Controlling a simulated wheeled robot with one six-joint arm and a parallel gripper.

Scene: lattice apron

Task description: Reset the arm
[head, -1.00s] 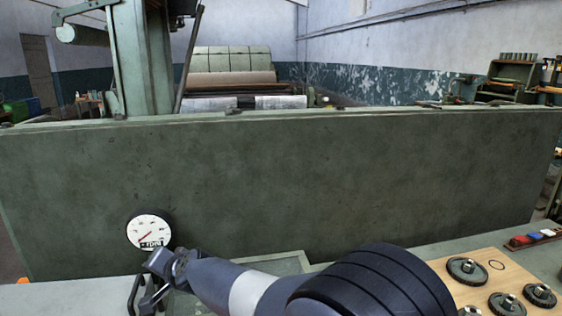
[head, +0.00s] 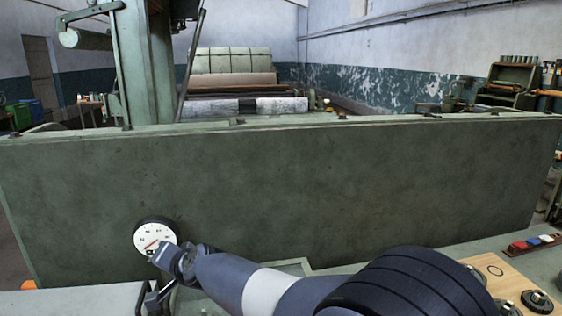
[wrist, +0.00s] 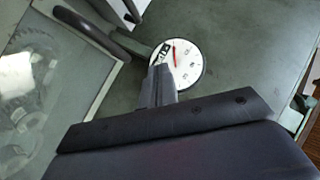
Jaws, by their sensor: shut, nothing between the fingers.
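My arm reaches from the lower right toward the lower left in the head view, low in front of a green metal panel (head: 300,190). In the wrist view my gripper (wrist: 160,72) is shut and empty. Its fingertips overlap the edge of a round white gauge (wrist: 184,66) with a red needle; I cannot tell whether they touch it. The gauge also shows on the panel in the head view (head: 154,237), just above and left of my wrist. The fingertips are hard to make out in the head view.
A dark bar handle (wrist: 88,30) and a glazed window (wrist: 40,85) lie close to my gripper. A wooden board (head: 490,272) with dark gears is at the lower right. A rack of red, white and blue pieces (head: 533,243) sits behind it.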

